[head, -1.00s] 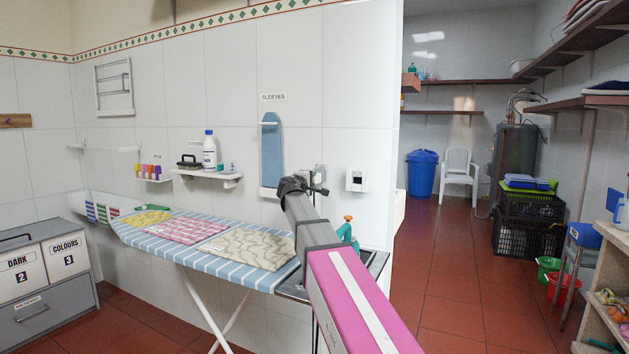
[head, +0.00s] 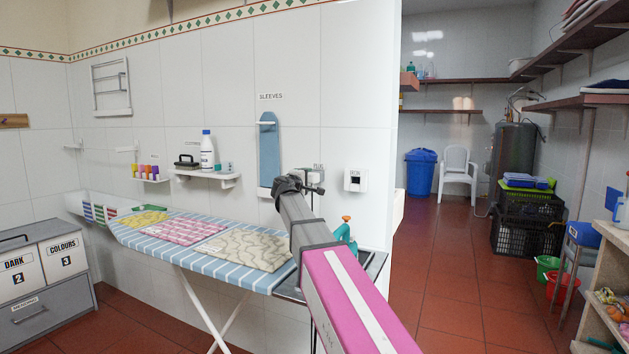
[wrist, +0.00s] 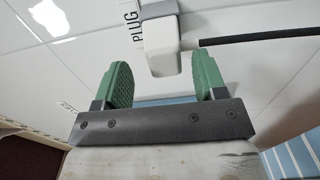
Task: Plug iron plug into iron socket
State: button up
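In the wrist view a white block (wrist: 160,47), which looks like the iron plug, sits against the white wall under a grey bracket, beside the label PLUG. A black cord (wrist: 250,37) runs off to its right. My gripper (wrist: 162,60) is open, its two green fingers spread on either side below the block; I cannot tell whether they touch it. In the head view the plug spot (head: 315,174) is partly hidden by the end of my arm. The iron socket (head: 355,181), a white plate with a dark face, is on the wall to its right.
The striped ironing board (head: 160,237) with folded cloths stands below and left. A teal bottle with an orange top (head: 345,231) stands just under the socket. A wall shelf (head: 205,177) holds a white bottle. The wall between plug and socket looks clear.

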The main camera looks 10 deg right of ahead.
jog(key=v, duration=0.9)
jog(key=shift+s, duration=0.15)
jog(key=shift+o, duration=0.3)
jog(key=o, duration=0.4)
jog(key=x, duration=0.4)
jog(key=shift+f, duration=0.4)
jog(key=shift+d, duration=0.1)
jog(key=shift+x, duration=4.5)
jog(key=shift+r, duration=0.2)
